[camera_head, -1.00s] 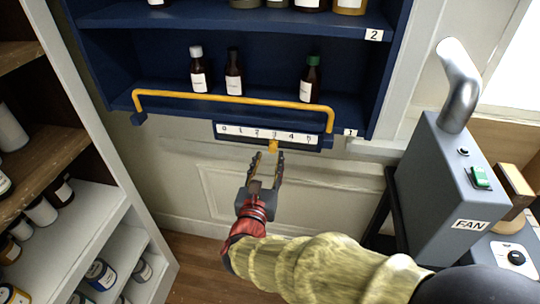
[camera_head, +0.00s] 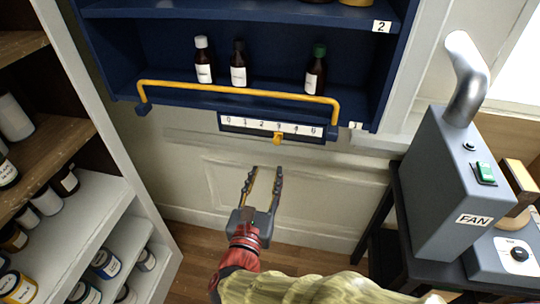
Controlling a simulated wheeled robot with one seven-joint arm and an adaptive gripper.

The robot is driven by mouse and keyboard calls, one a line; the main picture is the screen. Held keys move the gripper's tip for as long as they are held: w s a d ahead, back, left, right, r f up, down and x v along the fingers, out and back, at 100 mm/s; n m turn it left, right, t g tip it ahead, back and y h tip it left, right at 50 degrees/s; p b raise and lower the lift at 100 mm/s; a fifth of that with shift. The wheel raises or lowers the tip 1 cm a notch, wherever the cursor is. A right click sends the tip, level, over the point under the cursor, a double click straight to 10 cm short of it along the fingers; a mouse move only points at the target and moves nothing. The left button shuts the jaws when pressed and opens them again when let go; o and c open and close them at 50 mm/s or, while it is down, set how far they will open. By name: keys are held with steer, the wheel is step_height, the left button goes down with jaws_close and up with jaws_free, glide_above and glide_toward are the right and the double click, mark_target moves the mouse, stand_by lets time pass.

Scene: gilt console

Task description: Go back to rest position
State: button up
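My gripper (camera_head: 262,178) is open and empty, its two fingers pointing up and away with a clear gap between them. It is in front of the pale panelled wall, below the blue shelf unit (camera_head: 180,97). Under the lowest shelf is a numbered scale (camera_head: 270,127) with a small yellow slider knob (camera_head: 278,138) near the 3. The gripper's fingertips are below the knob and apart from it. A yellow rail (camera_head: 240,90) runs across the front of the lowest shelf.
Three brown bottles (camera_head: 315,75) stand behind the rail. A white rack of jars (camera_head: 125,205) is on the left. A grey fan box (camera_head: 440,190) on a dark stand is on the right. The space before the wall panel is free.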

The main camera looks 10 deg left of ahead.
steer(key=s+d+f+m+g+h, duration=0.2)
steer(key=s+d+f+m+g, duration=0.45)
steer(key=d+m, duration=0.3)
steer(key=s+d+f+m+g+h, duration=0.2)
steer(key=s+d+f+m+g, duration=0.3)
steer(key=s+d+m+g, duration=0.4)
steer(key=d+r+m+t+y, duration=0.3)
steer(key=d+r+m+y, duration=0.2)
steer(key=d+r+m, duration=0.3)
step_height(320, 180, up, 4)
steer(key=s+m, duration=0.1)
steer(key=m, duration=0.7)
steer(key=shift+r+m, duration=0.2)
steer(key=shift+m, duration=0.15)
